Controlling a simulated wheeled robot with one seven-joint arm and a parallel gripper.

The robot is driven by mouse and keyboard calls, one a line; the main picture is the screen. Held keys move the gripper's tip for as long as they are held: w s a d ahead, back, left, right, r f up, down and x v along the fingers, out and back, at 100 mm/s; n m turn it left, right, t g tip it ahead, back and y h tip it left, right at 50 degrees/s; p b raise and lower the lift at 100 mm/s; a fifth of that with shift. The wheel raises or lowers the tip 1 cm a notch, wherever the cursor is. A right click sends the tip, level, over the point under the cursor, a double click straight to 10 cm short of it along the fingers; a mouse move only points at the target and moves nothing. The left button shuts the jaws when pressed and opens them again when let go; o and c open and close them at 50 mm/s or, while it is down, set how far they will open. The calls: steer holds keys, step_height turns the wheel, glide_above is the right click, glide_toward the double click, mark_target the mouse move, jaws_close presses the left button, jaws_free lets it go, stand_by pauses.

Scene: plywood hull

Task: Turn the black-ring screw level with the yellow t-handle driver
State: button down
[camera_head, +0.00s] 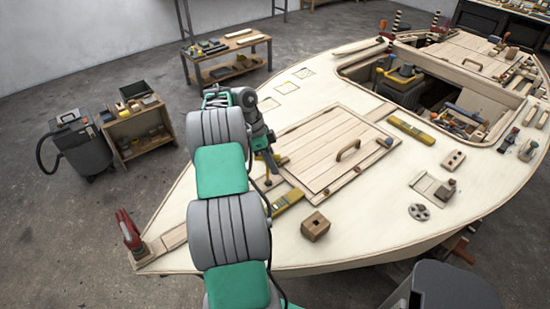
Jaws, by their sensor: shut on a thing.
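My gripper (266,162) points down over the deck at the left edge of the plank hatch (325,140). It is shut on what looks like the yellow t-handle driver (268,183), a thin upright yellowish piece just below the jaws. My arm and wrist hide most of the handle. I cannot tell whether the driver's tip touches a screw. The black-ring screw cannot be made out. Small round fittings sit along the hatch's near edge, one reddish (327,191) and one (357,169) farther right, too small to identify.
A yellow level (288,203) and a wooden block with a hole (315,226) lie near my gripper. The hatch has a raised wooden handle (348,150). A red clamp (130,232) stands at the bow. The open cockpit (400,85) is at upper right.

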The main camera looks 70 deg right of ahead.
steer(key=shift+s+a+r+m+y+p, duration=0.15)
steer(key=shift+r+m+y+p, duration=0.2)
steer(key=shift+m+y+p, duration=0.45)
steer(key=shift+a+r+m+p, duration=0.15)
steer(key=shift+m+p, duration=0.2)
steer(key=shift+m, duration=0.45)
